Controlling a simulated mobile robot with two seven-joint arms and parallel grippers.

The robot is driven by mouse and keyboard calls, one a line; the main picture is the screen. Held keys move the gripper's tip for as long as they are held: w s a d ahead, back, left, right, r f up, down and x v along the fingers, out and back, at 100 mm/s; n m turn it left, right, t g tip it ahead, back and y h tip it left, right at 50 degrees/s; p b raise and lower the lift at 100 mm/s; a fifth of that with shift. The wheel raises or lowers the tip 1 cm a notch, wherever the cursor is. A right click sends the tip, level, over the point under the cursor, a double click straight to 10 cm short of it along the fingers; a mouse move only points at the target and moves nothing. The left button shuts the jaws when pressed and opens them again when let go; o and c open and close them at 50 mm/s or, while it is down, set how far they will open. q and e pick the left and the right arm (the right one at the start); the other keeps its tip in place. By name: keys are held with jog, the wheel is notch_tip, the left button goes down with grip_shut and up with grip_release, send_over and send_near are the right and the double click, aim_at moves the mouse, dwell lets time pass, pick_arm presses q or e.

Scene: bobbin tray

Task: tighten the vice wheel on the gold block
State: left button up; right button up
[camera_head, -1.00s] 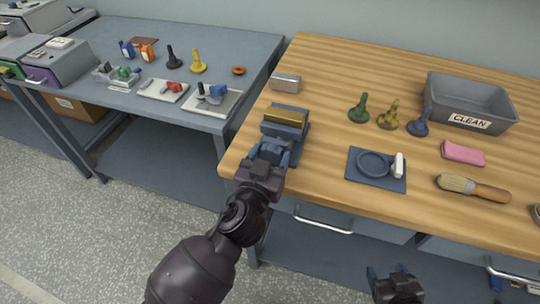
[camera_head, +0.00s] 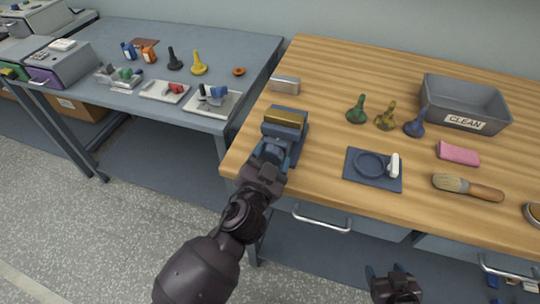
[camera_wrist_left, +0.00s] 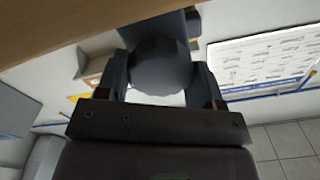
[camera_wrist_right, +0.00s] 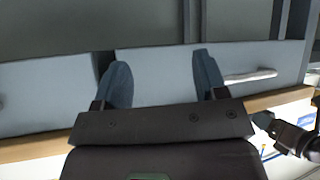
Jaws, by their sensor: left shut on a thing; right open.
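The blue vice (camera_head: 296,124) stands at the front left corner of the wooden bench. The gold block (camera_head: 285,118) sits in its jaws at the top. My left gripper (camera_head: 272,154) is at the front of the vice, shut on the vice wheel. In the left wrist view the round dark grey wheel (camera_wrist_left: 160,66) lies between the two fingers. The head view mostly hides the wheel behind the gripper. My right gripper (camera_head: 392,272) is open and empty, low in front of the bench; its spread fingers show in the right wrist view (camera_wrist_right: 160,85).
On the wooden bench (camera_head: 330,80) are a metal block (camera_head: 285,84), several bobbin-like pieces, a blue mat with a ring (camera_head: 372,185), a brush (camera_head: 467,187), a pink sponge (camera_head: 458,153) and a grey CLEAN bin (camera_head: 464,102). A grey table (camera_head: 240,50) with trays stands left.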

pick_arm(q)
jog(key=shift+m, duration=0.5)
pick_arm(e)
jog(key=shift+w+r, duration=0.7)
jog(key=shift+r, duration=0.05)
jog(key=shift+s+f, duration=0.1)
jog(key=shift+s, duration=0.05)
pick_arm(q)
jog(key=shift+f, duration=0.1)
pick_arm(e)
jog(key=shift+s+d+f, duration=0.1)
jog(key=shift+s+f, duration=0.25)
jog(key=shift+s, duration=0.1)
jog(key=shift+w+r, duration=0.1)
jog(key=shift+w, duration=0.05)
